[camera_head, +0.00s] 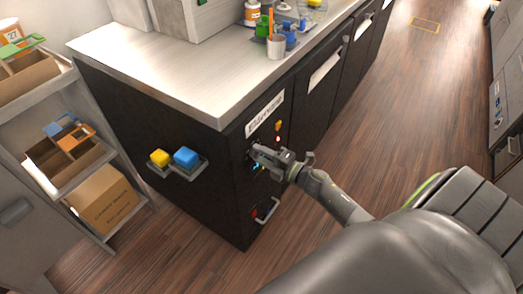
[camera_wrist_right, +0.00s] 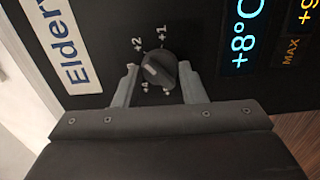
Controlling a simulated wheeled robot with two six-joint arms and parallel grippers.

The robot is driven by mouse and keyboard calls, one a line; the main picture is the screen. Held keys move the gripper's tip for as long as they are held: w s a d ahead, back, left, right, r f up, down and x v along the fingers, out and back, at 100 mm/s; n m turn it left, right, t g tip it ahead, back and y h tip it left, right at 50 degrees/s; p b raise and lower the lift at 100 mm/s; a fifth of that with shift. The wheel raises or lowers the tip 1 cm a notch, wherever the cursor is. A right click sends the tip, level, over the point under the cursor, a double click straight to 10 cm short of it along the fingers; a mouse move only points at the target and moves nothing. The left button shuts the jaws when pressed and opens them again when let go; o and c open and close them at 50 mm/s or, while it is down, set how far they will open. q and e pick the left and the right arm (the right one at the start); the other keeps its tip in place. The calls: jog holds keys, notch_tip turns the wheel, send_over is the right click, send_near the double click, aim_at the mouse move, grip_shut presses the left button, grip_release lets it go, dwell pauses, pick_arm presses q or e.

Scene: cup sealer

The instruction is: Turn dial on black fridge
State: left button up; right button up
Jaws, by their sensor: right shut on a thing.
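The black fridge (camera_head: 240,205) is the dark end unit under the counter. A white brand label (camera_head: 265,112) and lit indicators (camera_head: 278,132) sit on its front. The round black dial (camera_wrist_right: 157,70), with a light pointer mark, shows in the right wrist view among printed numbers such as +1 and +2. My right gripper (camera_head: 256,158) is at the fridge's control panel. In the right wrist view my right gripper (camera_wrist_right: 158,82) has one finger on each side of the dial, shut on it. The dial is hidden behind the gripper in the head view. My left gripper is out of view.
A blue +8°C display (camera_wrist_right: 243,45) lies right of the dial. A handle (camera_head: 268,212) is below the panel. A small side shelf holds yellow (camera_head: 159,157) and blue (camera_head: 185,156) blocks. Cups stand on the counter (camera_head: 170,75). Wooden floor (camera_head: 390,110) is clear at right.

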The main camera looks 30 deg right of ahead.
jog(key=shift+r+m+p, duration=0.1)
jog(key=shift+m+p, duration=2.45)
jog(key=shift+m, duration=2.25)
jog(key=o, duration=1)
jog(key=b+v, duration=0.2)
jog(key=v, duration=1.5)
jog(key=shift+s, duration=0.2)
